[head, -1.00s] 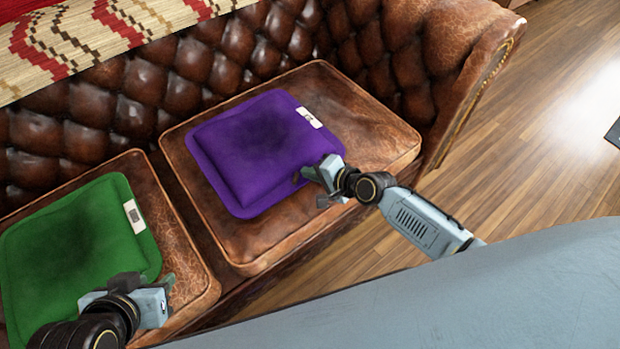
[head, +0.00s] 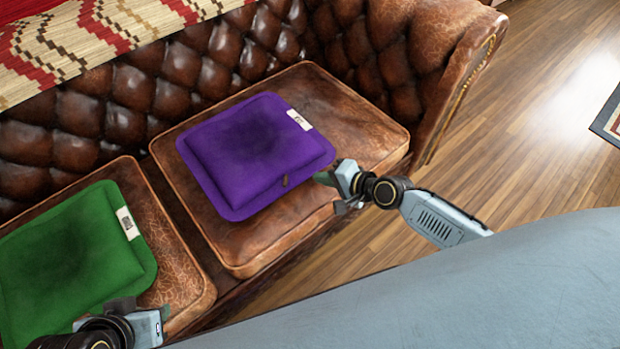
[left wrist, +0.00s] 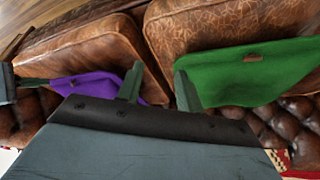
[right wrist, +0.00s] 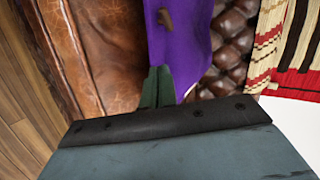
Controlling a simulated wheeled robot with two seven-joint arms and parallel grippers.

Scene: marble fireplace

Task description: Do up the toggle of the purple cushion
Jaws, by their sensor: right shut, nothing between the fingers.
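The purple cushion (head: 245,145) lies flat on the right seat of the brown leather sofa. Its small brown toggle (head: 285,181) shows at the front edge; the right wrist view shows the toggle (right wrist: 165,18) at the top on the purple cloth (right wrist: 185,48). I cannot tell whether it is fastened. My right gripper (head: 330,190) is just right of the cushion's front right corner, apart from the toggle. Its fingers (right wrist: 156,85) are together and empty. My left gripper (head: 148,308) is by the green cushion; its fingers (left wrist: 157,88) stand apart with nothing between them.
The green cushion (head: 70,255) lies on the left seat, with its own brown toggle (left wrist: 252,58). The sofa arm (head: 450,80) rises at the right. A patterned throw (head: 90,40) covers the backrest. Wooden floor (head: 530,140) is clear at the right.

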